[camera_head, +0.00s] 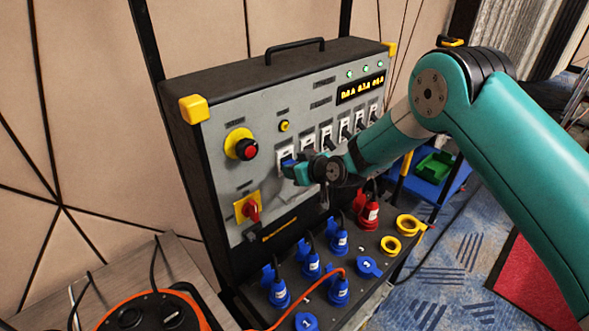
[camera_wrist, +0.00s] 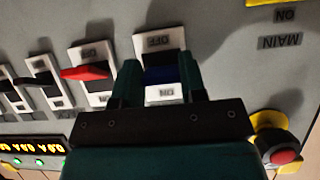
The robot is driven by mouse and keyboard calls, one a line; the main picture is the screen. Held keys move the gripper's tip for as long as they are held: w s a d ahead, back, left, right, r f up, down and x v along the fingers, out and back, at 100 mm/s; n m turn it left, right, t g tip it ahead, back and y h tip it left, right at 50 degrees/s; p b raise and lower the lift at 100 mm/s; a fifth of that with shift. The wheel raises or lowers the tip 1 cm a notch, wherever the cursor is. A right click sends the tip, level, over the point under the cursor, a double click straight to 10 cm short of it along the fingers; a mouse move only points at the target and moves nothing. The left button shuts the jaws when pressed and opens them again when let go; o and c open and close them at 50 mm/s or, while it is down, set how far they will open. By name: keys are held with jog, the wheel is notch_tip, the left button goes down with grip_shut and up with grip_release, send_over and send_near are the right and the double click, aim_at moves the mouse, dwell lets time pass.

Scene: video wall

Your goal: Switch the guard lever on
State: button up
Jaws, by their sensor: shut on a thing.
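A row of small levers on white plates runs across the grey front of a control box. The leftmost has a blue lever (camera_head: 287,162), which shows in the wrist view (camera_wrist: 161,76) between plate marks OFF and ON. My gripper (camera_head: 296,170) is at this lever, with its fingers (camera_wrist: 162,82) on both sides of it, shut on it. The hand partly hides the lever, and I cannot tell exactly how far it is tilted. Its name label cannot be read, so I cannot confirm that it is the guard lever.
A red lever (camera_wrist: 86,73) sits close beside my fingers. A red push button (camera_head: 249,150) on yellow and a red rotary switch (camera_head: 252,210) are at the left. Blue plugs (camera_head: 311,263) and a red plug (camera_head: 369,213) stand on the shelf below.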

jog(key=r+g+h, duration=0.1)
jog(key=g+h, duration=0.1)
jog(key=r+g+h+b, duration=0.1)
jog(key=g, duration=0.1)
jog(key=shift+w+a+h, duration=0.15)
jog(key=shift+w+h, duration=0.05)
jog(key=shift+h, duration=0.2)
dwell(0.4)
jog(key=o, duration=0.9)
jog(key=shift+r, duration=0.1)
jog(key=b+v, duration=0.6)
jog(key=v, duration=1.1)
jog(key=shift+w+r, duration=0.1)
jog(key=shift+r, duration=0.1)
